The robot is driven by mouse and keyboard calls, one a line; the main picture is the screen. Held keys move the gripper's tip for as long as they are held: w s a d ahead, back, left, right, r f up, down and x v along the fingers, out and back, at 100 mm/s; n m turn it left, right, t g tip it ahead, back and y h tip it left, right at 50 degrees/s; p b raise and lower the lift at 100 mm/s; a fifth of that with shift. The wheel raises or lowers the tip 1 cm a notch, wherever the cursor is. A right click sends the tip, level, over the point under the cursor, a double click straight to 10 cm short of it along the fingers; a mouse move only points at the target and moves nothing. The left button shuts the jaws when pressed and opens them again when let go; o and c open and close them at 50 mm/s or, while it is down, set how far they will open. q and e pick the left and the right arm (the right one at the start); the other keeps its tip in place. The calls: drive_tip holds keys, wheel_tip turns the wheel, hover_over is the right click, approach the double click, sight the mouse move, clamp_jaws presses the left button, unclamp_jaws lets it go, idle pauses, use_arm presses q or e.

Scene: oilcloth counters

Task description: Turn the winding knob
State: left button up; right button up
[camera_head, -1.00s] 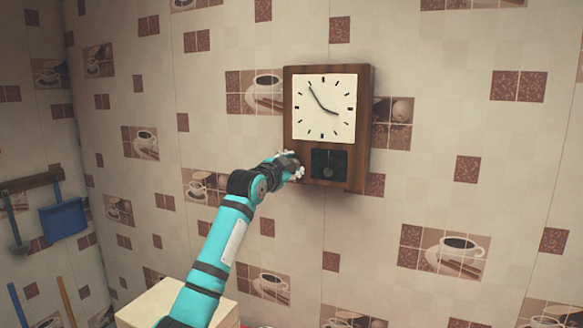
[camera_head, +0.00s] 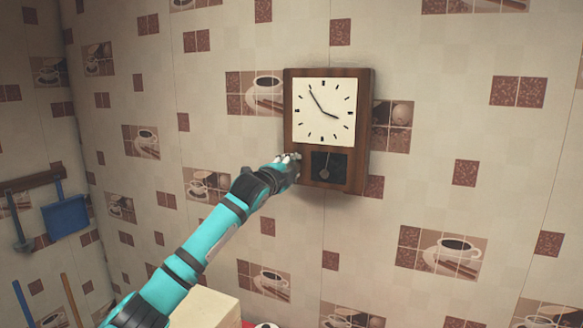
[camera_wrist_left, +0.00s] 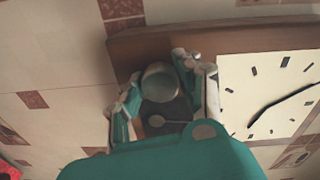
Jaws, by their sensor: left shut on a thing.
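A wooden wall clock (camera_head: 355,150) with a white dial (camera_head: 323,112) hangs on the tiled wall. A dark window with a pendulum (camera_head: 323,174) is in its lower part. My left gripper (camera_head: 289,160) is at the clock's lower left edge in the head view. In the left wrist view a round grey metallic winding knob (camera_wrist_left: 160,82) sits between the two fingers of my left gripper (camera_wrist_left: 165,88), which are shut on it. In the head view the knob is hidden by the gripper. My right gripper is in neither view.
A pale box (camera_head: 207,308) stands below my left arm. A blue dustpan (camera_head: 66,216) hangs from a dark rail (camera_head: 32,181) at the far left. The wall right of the clock is clear.

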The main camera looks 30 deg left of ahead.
use_arm(q)
drive_tip(key=shift+f, duration=0.1)
idle(0.4)
drive_tip(key=o, duration=1.2)
drive_tip(key=shift+d, duration=0.1)
drive_tip(key=shift+s, duration=0.15)
drive_tip(key=s, duration=1.1)
drive_tip(key=shift+s+d+r, duration=0.25)
drive_tip(key=shift+s+d, duration=0.1)
drive_tip(key=shift+s, duration=0.05)
drive_tip(key=shift+f, duration=0.1)
